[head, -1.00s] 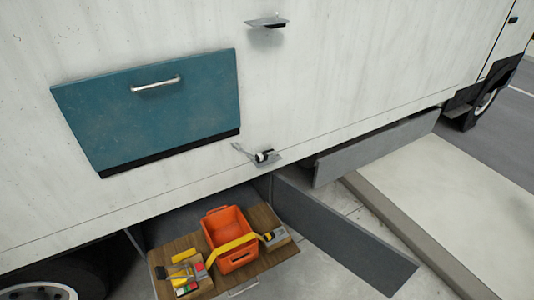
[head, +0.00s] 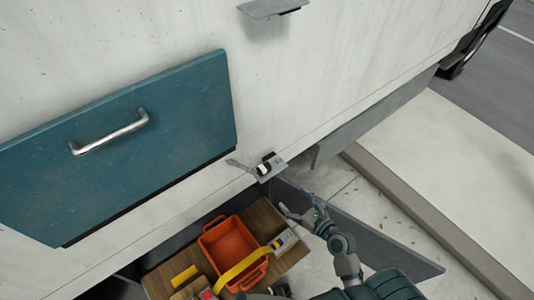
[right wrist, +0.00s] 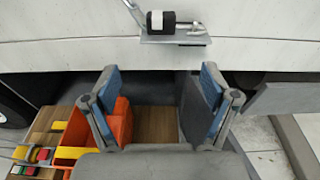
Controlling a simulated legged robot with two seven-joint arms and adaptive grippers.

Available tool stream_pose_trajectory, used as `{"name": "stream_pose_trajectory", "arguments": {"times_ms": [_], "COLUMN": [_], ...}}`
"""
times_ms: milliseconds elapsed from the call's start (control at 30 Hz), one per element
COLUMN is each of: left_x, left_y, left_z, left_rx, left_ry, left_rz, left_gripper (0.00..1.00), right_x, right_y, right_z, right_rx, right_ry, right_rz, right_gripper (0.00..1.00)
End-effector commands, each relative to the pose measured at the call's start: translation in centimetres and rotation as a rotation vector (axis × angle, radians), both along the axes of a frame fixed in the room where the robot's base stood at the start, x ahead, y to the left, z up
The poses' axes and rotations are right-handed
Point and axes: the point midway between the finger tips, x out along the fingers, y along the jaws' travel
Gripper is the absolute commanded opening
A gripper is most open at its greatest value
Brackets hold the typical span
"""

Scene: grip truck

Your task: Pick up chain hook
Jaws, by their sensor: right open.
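A small metal shelf (head: 272,168) on the truck side holds a black and white cylinder with a thin metal rod sticking out to the left. No other hook shows clearly, and I cannot tell if this is the chain hook. It also shows at the top of the right wrist view (right wrist: 172,22). My right gripper (head: 300,206) is open and empty, below and slightly right of this shelf. Its two blue-padded fingers stand apart in the right wrist view (right wrist: 160,78), with the shelf ahead of them. A dark shape at the bottom of the head view may be my left gripper; its jaws are unclear.
An orange bin (head: 229,243) and small tools stand on a wooden drawer (head: 277,263) below. A teal panel with a handle (head: 110,134) is at left. Another small shelf (head: 272,8) is above. An open grey flap (head: 372,232) lies behind my right arm.

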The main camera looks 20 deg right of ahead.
Motion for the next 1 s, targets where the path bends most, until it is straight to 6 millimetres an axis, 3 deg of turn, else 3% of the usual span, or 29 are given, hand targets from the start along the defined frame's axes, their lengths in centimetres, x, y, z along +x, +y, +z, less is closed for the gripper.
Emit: {"name": "stream_pose_trajectory", "arguments": {"times_ms": [167, 533, 833, 1000], "left_x": [-0.1, 0.0, 0.6, 0.7], "left_y": [-0.1, -0.2, -0.2, -0.1], "left_z": [0.1, -0.1, -0.1, -0.1], "left_rx": [0.001, -0.002, -0.003, -0.002], "left_ry": [0.002, 0.004, -0.003, -0.002], "left_rz": [0.001, -0.002, 0.0, 0.002], "left_gripper": [0.4, 0.4, 0.4, 0.4], "right_x": [1.9, 9.8, 12.3, 14.8], "right_y": [0.4, 3.6, 4.6, 5.8], "right_z": [0.5, -0.9, -1.3, -1.6], "right_rx": [0.043, 0.034, 0.032, 0.034], "right_ry": [-0.005, -0.003, -0.001, -0.002], "right_rz": [-0.004, -0.003, -0.003, -0.002], "right_gripper": [0.85, 0.85, 0.85, 0.85]}}
